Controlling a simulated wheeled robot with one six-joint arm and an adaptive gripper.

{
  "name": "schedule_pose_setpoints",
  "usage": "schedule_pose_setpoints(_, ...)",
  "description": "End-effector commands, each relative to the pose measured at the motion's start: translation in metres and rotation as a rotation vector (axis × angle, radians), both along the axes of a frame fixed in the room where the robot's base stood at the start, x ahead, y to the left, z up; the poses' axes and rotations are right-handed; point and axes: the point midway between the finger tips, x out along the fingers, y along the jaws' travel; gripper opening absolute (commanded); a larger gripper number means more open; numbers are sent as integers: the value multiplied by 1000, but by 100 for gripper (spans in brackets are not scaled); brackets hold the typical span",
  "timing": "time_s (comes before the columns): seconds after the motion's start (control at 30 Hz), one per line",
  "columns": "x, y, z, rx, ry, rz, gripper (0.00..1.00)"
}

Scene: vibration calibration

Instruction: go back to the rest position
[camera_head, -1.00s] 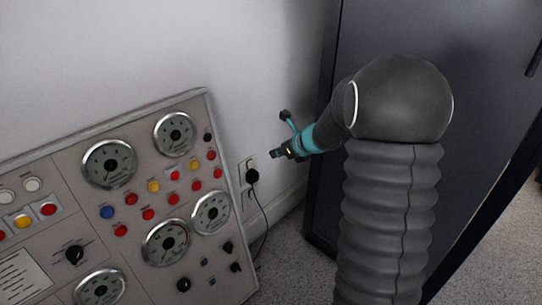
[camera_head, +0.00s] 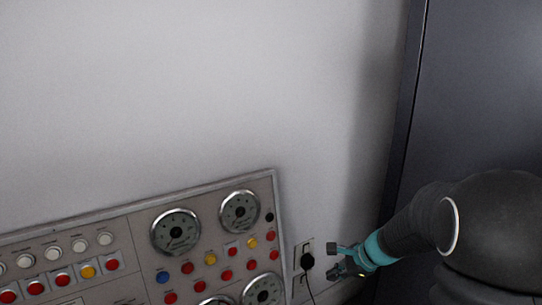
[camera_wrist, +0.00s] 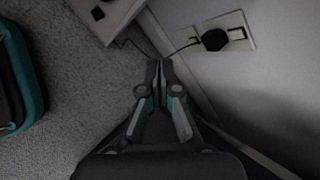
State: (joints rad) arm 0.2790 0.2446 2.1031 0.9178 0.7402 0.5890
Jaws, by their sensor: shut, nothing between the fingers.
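My gripper (camera_head: 340,262) is at the lower right of the head view, at the end of my dark arm with its teal band. It is in the air near the wall socket (camera_head: 304,247), which has a black plug (camera_head: 307,262) in it. In the wrist view my gripper (camera_wrist: 159,64) points up the picture with its two fingers together and nothing between them. The socket plate (camera_wrist: 240,31) and plug (camera_wrist: 214,40) lie ahead and to the right, apart from the fingers.
The control panel (camera_head: 135,213) with dials and coloured buttons fills the lower left; its corner (camera_wrist: 126,12) also shows in the wrist view. A dark cabinet (camera_head: 470,90) stands at right. A teal-edged dark object (camera_wrist: 20,85) lies on the carpet (camera_wrist: 80,90).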

Motion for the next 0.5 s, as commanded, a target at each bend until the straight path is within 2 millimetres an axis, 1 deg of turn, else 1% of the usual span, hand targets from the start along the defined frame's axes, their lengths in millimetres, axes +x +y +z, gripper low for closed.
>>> schedule_pose_setpoints(0.03, -18, 5, 6, -60, -22, 107, 0)
schedule_pose_setpoints(0.17, -63, 12, 20, -217, -76, 390, 0)
schedule_pose_setpoints(0.2, -78, 14, 25, -264, -92, 476, 0)
schedule_pose_setpoints(0.27, -99, 15, 32, -334, -114, 599, 0)
schedule_pose_setpoints(0.3, -112, 16, 36, -379, -127, 675, 0)
schedule_pose_setpoints(0.5, -171, 14, 59, -587, -184, 1000, 0)
